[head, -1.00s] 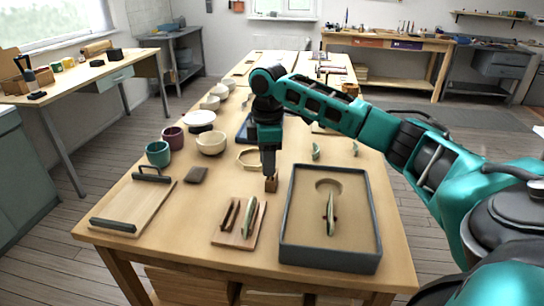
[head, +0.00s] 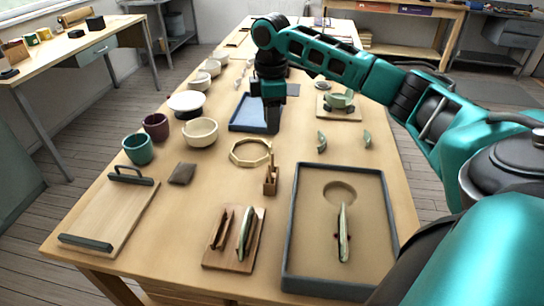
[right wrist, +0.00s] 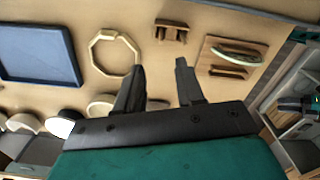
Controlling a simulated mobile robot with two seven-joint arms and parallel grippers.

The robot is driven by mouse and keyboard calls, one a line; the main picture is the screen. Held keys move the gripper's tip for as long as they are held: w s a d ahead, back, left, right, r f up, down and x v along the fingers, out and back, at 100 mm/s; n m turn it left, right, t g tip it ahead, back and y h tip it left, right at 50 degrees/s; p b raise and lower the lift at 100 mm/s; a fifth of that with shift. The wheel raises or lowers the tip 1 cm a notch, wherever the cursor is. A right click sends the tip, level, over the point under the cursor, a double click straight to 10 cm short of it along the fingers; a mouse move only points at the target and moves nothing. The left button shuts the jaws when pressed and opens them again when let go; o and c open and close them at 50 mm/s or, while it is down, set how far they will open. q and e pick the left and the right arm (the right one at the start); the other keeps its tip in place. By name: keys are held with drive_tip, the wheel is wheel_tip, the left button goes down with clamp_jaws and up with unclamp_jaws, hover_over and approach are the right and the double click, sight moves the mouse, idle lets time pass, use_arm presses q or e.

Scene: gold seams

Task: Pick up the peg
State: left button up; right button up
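My right gripper (head: 272,130) is in the head view, farther back than the stand, near the blue tray. In the right wrist view its two fingers (right wrist: 157,65) are apart with nothing seen between them. My left gripper is not in view.
A grey-rimmed tray (head: 288,230) with a green-edged piece is at the front right. A wooden board (head: 255,262) with slim pieces lies left of it. A pale octagonal ring (head: 234,159) lies left of the stand. Bowls and cups (head: 200,132) line the left.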

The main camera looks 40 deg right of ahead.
sight(272, 155)
wheel_tip(272, 155, down, 11)
drive_tip(key=shift+s+f+b, duration=0.15)
drive_tip(key=shift+f+b, duration=0.05)
drive_tip(key=shift+b, duration=0.2)
clamp_jaws()
idle(0.4)
